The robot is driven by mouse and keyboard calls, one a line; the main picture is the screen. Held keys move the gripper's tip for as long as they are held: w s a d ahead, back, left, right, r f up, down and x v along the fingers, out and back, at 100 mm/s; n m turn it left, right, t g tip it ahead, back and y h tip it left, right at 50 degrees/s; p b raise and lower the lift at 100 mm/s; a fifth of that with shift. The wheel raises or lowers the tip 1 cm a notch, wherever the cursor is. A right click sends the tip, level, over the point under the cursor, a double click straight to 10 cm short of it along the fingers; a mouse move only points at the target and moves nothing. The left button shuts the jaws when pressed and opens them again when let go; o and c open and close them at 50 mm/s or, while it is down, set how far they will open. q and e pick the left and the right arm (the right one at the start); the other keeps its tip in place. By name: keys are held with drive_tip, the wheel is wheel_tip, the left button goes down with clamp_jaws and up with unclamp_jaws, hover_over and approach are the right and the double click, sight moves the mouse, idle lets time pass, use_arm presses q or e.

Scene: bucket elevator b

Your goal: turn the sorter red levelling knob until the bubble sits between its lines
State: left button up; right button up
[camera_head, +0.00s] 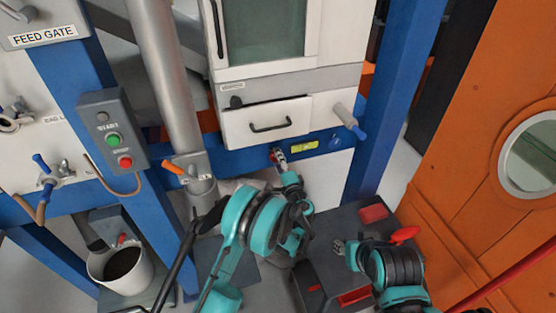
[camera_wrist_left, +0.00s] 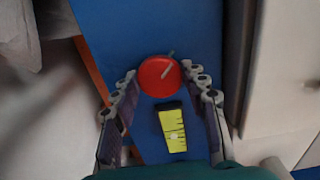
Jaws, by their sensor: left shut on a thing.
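The red levelling knob (camera_wrist_left: 160,76) is round with a pale line across its face, on the sorter's blue beam. My left gripper (camera_head: 279,157) is at this knob, its fingers on either side of it in the left wrist view (camera_wrist_left: 160,74), shut on it. In the head view the fingers mostly hide the knob. The yellow level vial (camera_wrist_left: 173,130) lies beside the knob with dark lines across it; it also shows in the head view (camera_head: 305,147). A pale spot is near its lines, but its exact place is unclear. My right gripper (camera_head: 345,249) is low, away from the knob.
The white sorter drawer (camera_head: 268,124) is above the beam. A blue-tipped handle (camera_head: 350,121) sticks out at right. A dark case (camera_head: 315,272) with red parts is below, near my right arm. A start/stop box (camera_head: 113,136) and a bucket (camera_head: 122,264) are at left.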

use_arm(q)
drive_tip(key=shift+n, duration=0.6)
drive_tip(key=o, duration=1.1)
drive_tip(key=shift+o, duration=0.2)
drive_tip(key=v, duration=1.2)
